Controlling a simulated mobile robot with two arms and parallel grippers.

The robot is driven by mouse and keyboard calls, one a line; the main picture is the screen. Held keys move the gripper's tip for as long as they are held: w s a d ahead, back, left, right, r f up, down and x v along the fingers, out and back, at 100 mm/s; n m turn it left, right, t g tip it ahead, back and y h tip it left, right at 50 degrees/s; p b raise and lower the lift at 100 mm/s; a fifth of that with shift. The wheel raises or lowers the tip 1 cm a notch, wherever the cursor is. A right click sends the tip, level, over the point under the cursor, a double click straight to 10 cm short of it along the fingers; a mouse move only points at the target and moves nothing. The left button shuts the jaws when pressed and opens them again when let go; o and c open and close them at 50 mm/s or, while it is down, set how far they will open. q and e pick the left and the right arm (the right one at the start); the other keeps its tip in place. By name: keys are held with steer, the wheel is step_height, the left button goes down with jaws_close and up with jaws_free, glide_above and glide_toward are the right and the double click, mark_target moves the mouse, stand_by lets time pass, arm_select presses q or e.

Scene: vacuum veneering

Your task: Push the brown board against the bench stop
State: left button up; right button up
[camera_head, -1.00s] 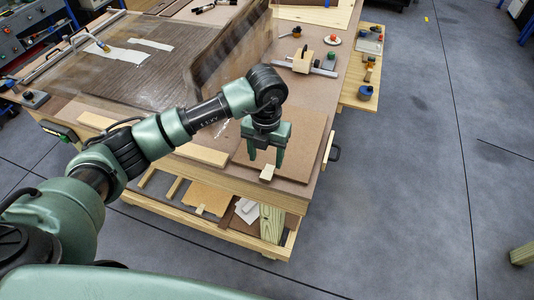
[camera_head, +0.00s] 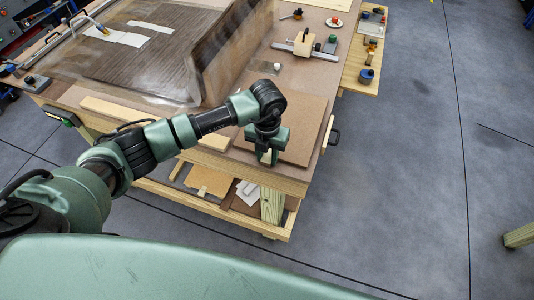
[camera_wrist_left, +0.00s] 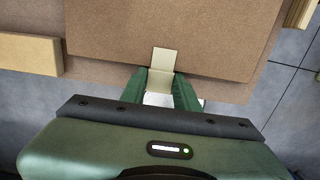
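The brown board (camera_head: 296,122) lies flat on the front right corner of the bench; it also fills the top of the left wrist view (camera_wrist_left: 170,30). My left gripper (camera_head: 267,158) points down at the board's front edge. In the left wrist view its green fingers (camera_wrist_left: 160,84) stand on both sides of a small pale wooden block (camera_wrist_left: 163,60), which fills the gap between them. The block overlaps the board's edge in this view; I cannot tell whether they touch. A pale strip (camera_head: 327,133) runs by the board's right side; I cannot tell if it is the bench stop. My right gripper is out of view.
A long pale wooden bar (camera_wrist_left: 30,53) lies left of the board. A tilted, blurred brown sheet (camera_head: 232,50) stands behind my arm. A wooden block with a metal bar (camera_head: 304,45) and a small white cylinder (camera_head: 277,67) lie farther back. Open floor lies right of the bench.

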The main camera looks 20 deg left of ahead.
arm_select(q)
jaws_close()
stand_by(0.9)
stand_by(0.4)
steer(key=shift+d, duration=0.2)
steer(key=shift+d+b, duration=0.3)
steer(key=shift+d, duration=0.55)
steer(key=shift+d, duration=0.15)
stand_by(0.9)
